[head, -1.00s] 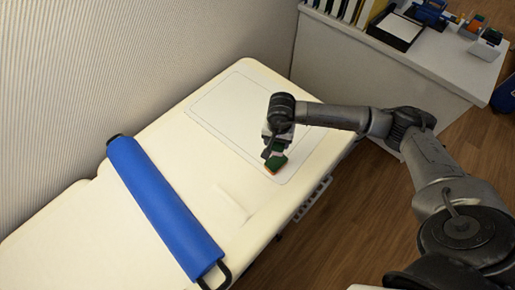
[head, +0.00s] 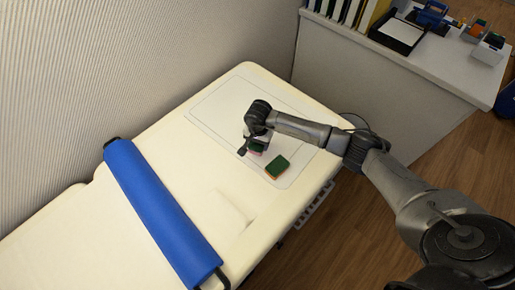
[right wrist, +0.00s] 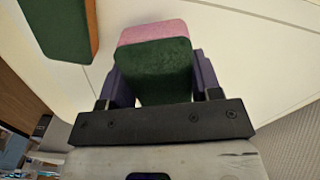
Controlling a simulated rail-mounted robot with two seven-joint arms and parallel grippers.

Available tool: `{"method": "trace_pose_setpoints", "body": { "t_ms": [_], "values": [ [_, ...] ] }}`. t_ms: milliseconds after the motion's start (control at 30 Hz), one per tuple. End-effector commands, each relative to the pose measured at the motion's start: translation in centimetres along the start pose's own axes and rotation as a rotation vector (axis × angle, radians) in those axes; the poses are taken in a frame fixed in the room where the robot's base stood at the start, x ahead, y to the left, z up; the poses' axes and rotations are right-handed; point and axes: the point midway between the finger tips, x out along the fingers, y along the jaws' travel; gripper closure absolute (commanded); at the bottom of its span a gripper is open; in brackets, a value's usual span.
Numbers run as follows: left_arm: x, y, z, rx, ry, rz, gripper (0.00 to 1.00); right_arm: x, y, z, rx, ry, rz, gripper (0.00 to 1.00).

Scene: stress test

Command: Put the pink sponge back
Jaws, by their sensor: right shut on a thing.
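The pink sponge (right wrist: 157,30) has a dark green scouring side and sits between the two fingers of my right gripper (right wrist: 155,85) in the right wrist view. In the head view my right gripper (head: 256,147) is low over the white outlined area of the padded table, and a bit of the pink sponge (head: 255,153) shows under it. I cannot tell whether the sponge touches the table. An orange sponge with a green top (head: 277,168) lies just to the right, apart from the gripper; it also shows in the right wrist view (right wrist: 55,25). My left gripper is out of view.
A blue roll (head: 163,215) lies across the padded table (head: 75,225). A white counter (head: 435,62) at the back right bears binders, a clipboard (head: 398,33) and small holders (head: 487,50) with coloured things in them. The table between roll and gripper is mostly clear.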

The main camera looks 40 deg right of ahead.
Motion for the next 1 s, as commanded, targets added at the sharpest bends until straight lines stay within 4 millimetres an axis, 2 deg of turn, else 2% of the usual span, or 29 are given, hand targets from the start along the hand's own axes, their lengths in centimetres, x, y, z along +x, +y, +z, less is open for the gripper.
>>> {"method": "trace_pose_setpoints", "body": {
  "t_ms": [200,500,933,967,1000],
  "values": [
    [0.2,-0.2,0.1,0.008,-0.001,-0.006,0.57,0.7,-0.3,0.0,0.000,0.000,0.000,0.61],
    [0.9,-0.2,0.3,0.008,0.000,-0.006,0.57,4.2,-0.3,0.0,0.000,-0.001,0.000,0.61],
    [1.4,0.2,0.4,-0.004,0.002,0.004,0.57,4.7,-0.3,-0.1,-0.001,0.001,0.001,0.61],
    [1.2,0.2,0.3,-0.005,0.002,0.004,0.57,4.5,-0.3,-0.1,0.000,0.000,0.000,0.39],
    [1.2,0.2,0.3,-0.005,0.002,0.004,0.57,4.5,-0.3,-0.1,0.000,0.000,0.000,0.35]
  ]
}}
